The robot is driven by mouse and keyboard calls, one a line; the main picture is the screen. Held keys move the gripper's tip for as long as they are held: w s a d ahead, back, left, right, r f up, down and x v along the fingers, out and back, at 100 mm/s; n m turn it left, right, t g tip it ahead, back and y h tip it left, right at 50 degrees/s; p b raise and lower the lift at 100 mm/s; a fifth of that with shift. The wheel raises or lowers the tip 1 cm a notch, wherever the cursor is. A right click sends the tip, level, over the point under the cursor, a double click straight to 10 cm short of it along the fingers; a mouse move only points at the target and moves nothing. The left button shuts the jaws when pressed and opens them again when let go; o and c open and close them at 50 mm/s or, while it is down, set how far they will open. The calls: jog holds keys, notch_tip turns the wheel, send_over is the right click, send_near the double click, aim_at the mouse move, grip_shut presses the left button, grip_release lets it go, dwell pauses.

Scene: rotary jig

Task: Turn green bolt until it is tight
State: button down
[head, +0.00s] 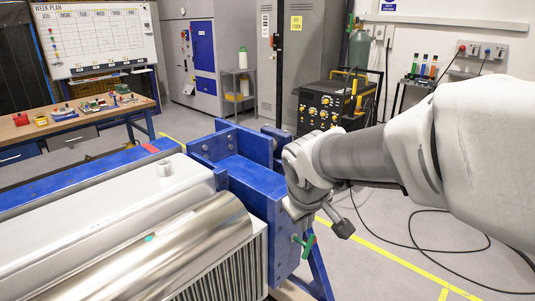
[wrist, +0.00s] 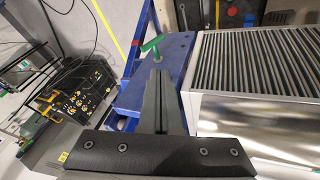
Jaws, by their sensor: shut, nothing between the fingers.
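The green bolt (head: 305,244) has a T-shaped handle and sits on the end plate of the blue jig frame (head: 284,240) in the head view. In the wrist view the green bolt (wrist: 154,44) stands out from the blue plate (wrist: 178,52), its crossbar slanted. My gripper (wrist: 158,72) is shut and empty, with its dark fingers pressed together. In the wrist picture the fingertips lie just below the bolt's base and overlap the plate; I cannot tell whether they touch. In the head view my gripper (head: 299,215) is just above the bolt, its fingertips hard to make out.
A silver finned workpiece (head: 190,245) lies in the blue frame, left of the bolt. A black and yellow machine (head: 325,105) stands behind my arm. A black cable (head: 415,245) lies on the floor at the right. A workbench (head: 75,120) is at the back left.

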jog(key=w+a+f, duration=0.1)
jog(key=w+f, duration=0.1)
jog(key=n+b, duration=0.1)
send_over(305, 253)
jog(key=shift+f, duration=5.35)
jog(key=shift+r+p, duration=0.2)
jog(key=shift+p, duration=0.35)
